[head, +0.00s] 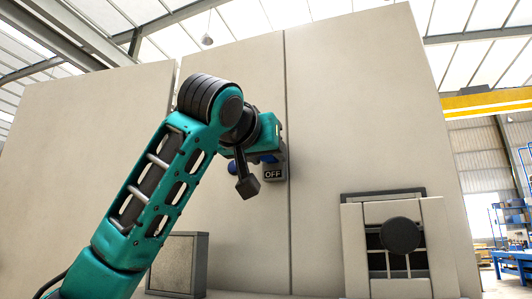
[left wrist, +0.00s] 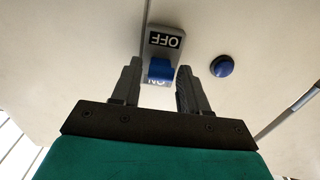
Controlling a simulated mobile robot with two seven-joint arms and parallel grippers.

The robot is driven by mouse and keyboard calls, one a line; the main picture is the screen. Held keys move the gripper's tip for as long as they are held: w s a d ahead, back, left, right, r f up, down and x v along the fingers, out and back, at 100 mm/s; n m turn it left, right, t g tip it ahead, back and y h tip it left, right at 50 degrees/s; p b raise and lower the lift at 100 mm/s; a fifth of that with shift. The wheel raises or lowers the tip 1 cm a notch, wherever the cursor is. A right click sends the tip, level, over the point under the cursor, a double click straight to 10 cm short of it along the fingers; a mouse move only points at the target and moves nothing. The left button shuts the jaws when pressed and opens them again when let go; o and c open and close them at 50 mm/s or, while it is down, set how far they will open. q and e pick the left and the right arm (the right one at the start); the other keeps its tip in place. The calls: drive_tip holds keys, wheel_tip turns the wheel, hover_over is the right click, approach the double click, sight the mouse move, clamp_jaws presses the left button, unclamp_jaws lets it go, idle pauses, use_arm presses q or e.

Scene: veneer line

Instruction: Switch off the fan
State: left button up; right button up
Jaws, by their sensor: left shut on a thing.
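A grey switch plate (head: 274,174) marked OFF is on the pale wall panel in the head view, partly hidden by my left gripper (head: 268,142). In the left wrist view the switch plate (left wrist: 166,38) appears upside down. OFF is at its top there and a partly hidden ON is at its bottom. A blue switch lever (left wrist: 161,69) is at the ON end. My left gripper (left wrist: 158,72) has one finger on each side of the lever and is shut on it. A pale square housing with bars and a dark round hub, which looks like the fan (head: 402,235), stands at lower right. My right gripper is not in view.
A round blue button (left wrist: 222,66) is on the panel beside the switch. A grey box (head: 177,262) stands low, behind my left arm. Tall pale panels (head: 345,100) fill the background. A blue workbench (head: 515,262) is at far right.

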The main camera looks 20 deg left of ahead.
use_arm(q)
drive_tip(key=shift+f+b, duration=0.3)
drive_tip(key=shift+b, duration=0.1)
drive_tip(key=f+t+b, duration=0.1)
drive_tip(key=t+b, duration=0.1)
drive_tip(key=b, duration=0.1)
drive_tip(key=shift+t, duration=0.3)
drive_tip(key=shift+t+b, duration=0.7)
drive_tip(key=shift+b, duration=0.05)
drive_tip(key=shift+r, duration=0.1)
drive_tip(key=o, duration=0.9)
